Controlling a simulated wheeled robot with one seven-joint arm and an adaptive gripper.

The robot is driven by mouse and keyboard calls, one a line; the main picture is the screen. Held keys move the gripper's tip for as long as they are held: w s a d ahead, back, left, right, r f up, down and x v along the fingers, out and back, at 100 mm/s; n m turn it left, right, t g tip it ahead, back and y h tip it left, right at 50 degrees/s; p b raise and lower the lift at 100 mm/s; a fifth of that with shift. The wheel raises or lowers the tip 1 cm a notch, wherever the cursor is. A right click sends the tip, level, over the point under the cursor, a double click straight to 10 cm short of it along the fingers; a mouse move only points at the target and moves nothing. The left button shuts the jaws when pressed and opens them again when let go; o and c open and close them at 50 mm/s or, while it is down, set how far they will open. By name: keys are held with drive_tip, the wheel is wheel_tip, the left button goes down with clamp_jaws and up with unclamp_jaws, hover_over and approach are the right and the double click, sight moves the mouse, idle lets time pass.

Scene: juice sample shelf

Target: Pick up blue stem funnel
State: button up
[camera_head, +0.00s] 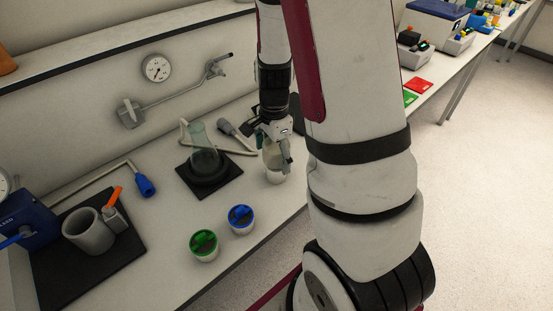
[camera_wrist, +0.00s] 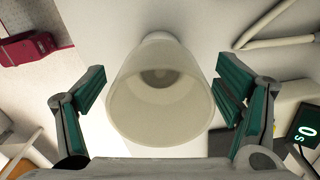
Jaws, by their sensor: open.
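A pale translucent funnel-like vessel (camera_wrist: 160,95), wide mouth towards the camera, fills the middle of the wrist view. Its narrow far end meets a white surface; no blue shows on it. In the head view the same pale vessel (camera_head: 273,155) stands upright on the bench near its front edge. My gripper (camera_head: 274,135) is over it from above, partly hiding it. In the wrist view my gripper (camera_wrist: 160,76) is open, with one green-padded finger on each side of the vessel and visible gaps on both sides.
A glass flask (camera_head: 203,147) stands on a black plate (camera_head: 225,188) to the left. Jars with blue (camera_head: 240,215) and green (camera_head: 203,241) lids stand nearer the front edge. A grey mortar (camera_head: 88,232) and a blue-tipped tube (camera_head: 144,186) are further left.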

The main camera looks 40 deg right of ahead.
drive_tip(key=c, duration=1.3)
drive_tip(key=shift+r, duration=0.15)
